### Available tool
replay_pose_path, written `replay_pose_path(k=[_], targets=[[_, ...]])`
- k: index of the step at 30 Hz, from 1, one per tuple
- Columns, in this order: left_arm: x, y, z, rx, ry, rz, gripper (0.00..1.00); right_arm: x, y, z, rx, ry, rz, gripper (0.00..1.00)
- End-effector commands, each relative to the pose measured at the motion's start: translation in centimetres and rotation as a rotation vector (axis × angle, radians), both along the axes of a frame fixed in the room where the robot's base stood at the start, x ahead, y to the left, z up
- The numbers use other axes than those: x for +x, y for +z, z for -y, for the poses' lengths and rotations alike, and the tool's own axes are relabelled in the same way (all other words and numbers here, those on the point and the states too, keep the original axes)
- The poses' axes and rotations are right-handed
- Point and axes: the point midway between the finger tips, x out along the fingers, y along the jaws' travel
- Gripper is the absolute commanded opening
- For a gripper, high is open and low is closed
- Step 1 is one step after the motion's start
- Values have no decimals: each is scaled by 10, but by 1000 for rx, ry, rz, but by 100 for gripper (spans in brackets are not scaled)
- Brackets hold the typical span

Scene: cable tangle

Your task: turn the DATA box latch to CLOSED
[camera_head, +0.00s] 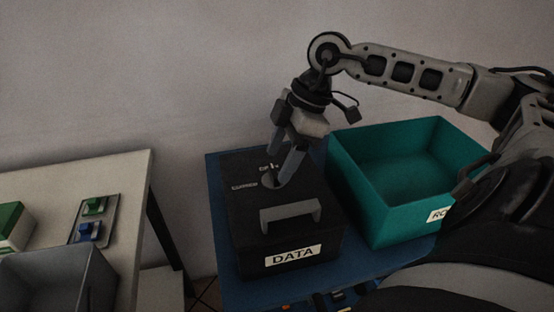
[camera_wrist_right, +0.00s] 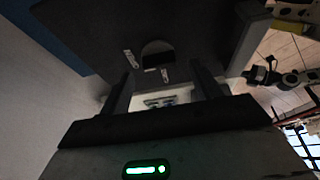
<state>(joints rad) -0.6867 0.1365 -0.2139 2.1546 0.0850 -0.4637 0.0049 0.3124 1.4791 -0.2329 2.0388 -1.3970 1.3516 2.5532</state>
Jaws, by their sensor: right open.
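The black DATA box (camera_head: 240,225) stands on the blue table, its white DATA label facing front. Its lid carries a round latch (camera_head: 275,182) with small white markings beside it, one reading CLOSED (camera_head: 244,185). In the right wrist view the latch (camera_wrist_right: 157,50) shows as a dark round shape beyond the fingers. My right gripper (camera_head: 282,172) is open and points down at the latch, its fingers hiding part of it. I cannot tell whether they touch it or which way it is turned. An arm end, likely my left gripper (camera_wrist_right: 262,72), shows small in the right wrist view.
A grey handle (camera_head: 290,212) rises from the lid in front of the latch. An empty teal bin (camera_head: 375,205) stands close on the right. A white table (camera_head: 125,180) at left holds a grey bin (camera_head: 60,285) and a plate with green and blue parts (camera_head: 93,215).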

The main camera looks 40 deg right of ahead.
Motion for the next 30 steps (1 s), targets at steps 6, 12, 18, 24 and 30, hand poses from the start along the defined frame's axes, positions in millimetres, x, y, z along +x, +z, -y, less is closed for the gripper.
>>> replay_pose_path(k=[6,12,18,24,30], targets=[[0,1,0,2,0,1,0,4,-20,-7,0,0,-1,64],[0,0,0,3,0,-1,0,4,-23,-8,-1,0,0,64],[0,-1,0,4,-1,-2,0,4,-22,-7,-1,0,0,44],[0,-1,0,4,-1,-2,0,4,-22,-7,-1,0,0,19],[0,2,0,6,-2,-2,0,5,-21,-7,-1,21,-1,19]])
